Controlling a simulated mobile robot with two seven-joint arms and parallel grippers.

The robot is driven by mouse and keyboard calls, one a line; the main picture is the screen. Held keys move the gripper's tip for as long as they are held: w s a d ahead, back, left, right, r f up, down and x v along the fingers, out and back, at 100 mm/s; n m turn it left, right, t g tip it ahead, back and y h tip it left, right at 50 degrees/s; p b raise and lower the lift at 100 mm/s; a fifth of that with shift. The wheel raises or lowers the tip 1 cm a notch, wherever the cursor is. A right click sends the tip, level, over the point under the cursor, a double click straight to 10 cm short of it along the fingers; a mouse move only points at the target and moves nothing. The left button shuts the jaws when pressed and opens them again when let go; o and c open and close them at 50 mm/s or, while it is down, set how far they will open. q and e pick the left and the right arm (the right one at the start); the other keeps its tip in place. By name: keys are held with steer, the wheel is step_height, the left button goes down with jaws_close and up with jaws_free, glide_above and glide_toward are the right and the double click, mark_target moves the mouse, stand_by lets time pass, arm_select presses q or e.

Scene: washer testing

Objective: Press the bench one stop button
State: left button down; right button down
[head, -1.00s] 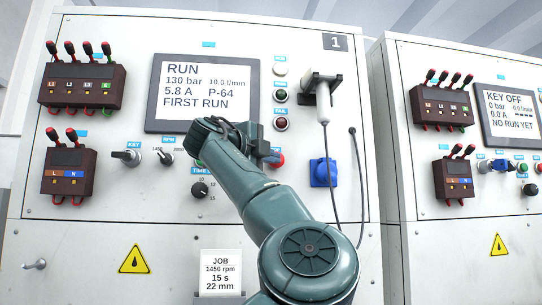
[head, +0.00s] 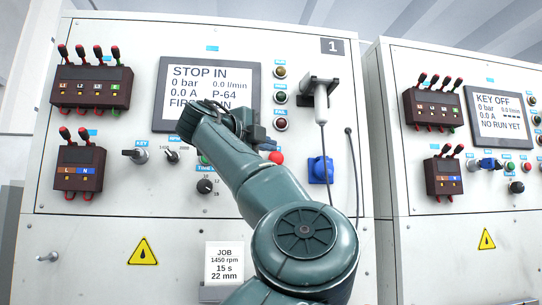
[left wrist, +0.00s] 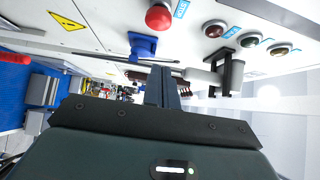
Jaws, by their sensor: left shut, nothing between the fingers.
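Bench one (head: 340,180) is the white panel marked 1. Its red stop button (head: 276,157) shows just below and right of my left gripper (head: 262,140). The gripper looks shut and empty, and stands apart from the button. The red button also shows at the top of the left wrist view (left wrist: 160,17), with the shut fingers (left wrist: 161,88) below it in the picture. The bench one display (head: 205,88) reads STOP IN, 0 bar, 0.0 A; my wrist hides part of its last line. My right gripper is not in view.
A blue knob (head: 320,170) and a hanging grey probe with its cable (head: 321,100) are right of the button. Three lamps (head: 280,97) sit above it. A key switch (head: 136,154) and terminal blocks (head: 90,80) are left. A second bench (head: 440,220) stands at right.

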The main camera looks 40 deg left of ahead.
arm_select(q)
steer(key=s+b, duration=0.1)
steer(key=s, duration=0.5)
steer(key=shift+s+f+b, duration=0.3)
steer(key=shift+s, duration=0.05)
steer(key=shift+d, duration=0.15)
